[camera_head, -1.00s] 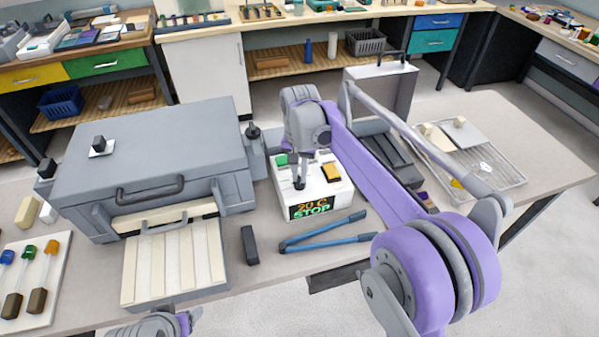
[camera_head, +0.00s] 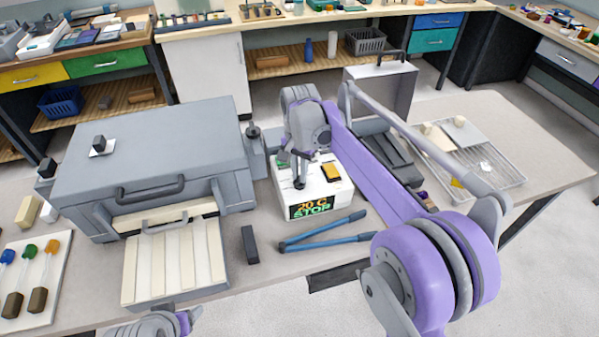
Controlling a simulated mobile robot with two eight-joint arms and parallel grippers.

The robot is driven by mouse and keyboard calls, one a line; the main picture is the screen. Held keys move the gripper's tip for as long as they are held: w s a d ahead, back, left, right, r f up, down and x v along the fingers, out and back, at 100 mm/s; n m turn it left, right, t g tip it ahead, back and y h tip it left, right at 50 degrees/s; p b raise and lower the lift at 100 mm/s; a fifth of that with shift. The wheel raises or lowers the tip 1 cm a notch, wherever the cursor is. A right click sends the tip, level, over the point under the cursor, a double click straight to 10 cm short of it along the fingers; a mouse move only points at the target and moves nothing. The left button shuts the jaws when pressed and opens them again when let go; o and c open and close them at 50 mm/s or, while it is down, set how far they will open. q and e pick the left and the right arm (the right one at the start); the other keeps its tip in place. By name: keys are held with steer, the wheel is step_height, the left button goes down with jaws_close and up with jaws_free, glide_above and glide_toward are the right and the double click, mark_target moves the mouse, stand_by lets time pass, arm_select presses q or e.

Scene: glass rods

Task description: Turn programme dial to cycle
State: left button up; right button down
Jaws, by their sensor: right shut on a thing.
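The white control box (camera_head: 325,200) stands on the table to the right of the grey kiln-like unit. Its front display (camera_head: 312,207) reads "20 C" in orange and "STOP" in green. A yellow-orange button (camera_head: 331,173) is on its top right, and a green button (camera_head: 282,163) is partly hidden at the top left. My right gripper (camera_head: 299,183) points down onto the top of the box, shut on a small dark knob, apparently the programme dial, mostly hidden by the fingers. Only a part of my left arm shows at the bottom edge; its fingers are out of view.
The grey unit (camera_head: 150,150) has a slatted cream tray (camera_head: 175,265) in front. Blue-handled tongs (camera_head: 325,231) and a dark block (camera_head: 249,244) lie before the box. A wire rack (camera_head: 500,180) is at the right. My right arm passes over the table's right half.

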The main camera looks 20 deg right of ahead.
steer(key=c, duration=0.9)
jaws_free()
step_height(320, 180, up, 11)
steer(key=shift+f+p, duration=0.1)
steer(key=shift+p, duration=0.3)
steer(key=s+d+f+n+t, duration=0.1)
steer(key=s+f+n+t, duration=0.1)
steer(key=s+f, duration=0.3)
steer(key=s+d+f+n+t, duration=0.1)
steer(key=s+f+n, duration=0.3)
steer(key=s, duration=0.8)
steer(key=s+d+f+n+t, duration=0.1)
steer(key=s+f+n+t, duration=0.1)
steer(key=s+f, duration=0.4)
steer(key=shift+s+d+f+n+t, duration=0.1)
steer(key=shift+s+n+t, duration=0.25)
steer(key=shift+s, duration=1.45)
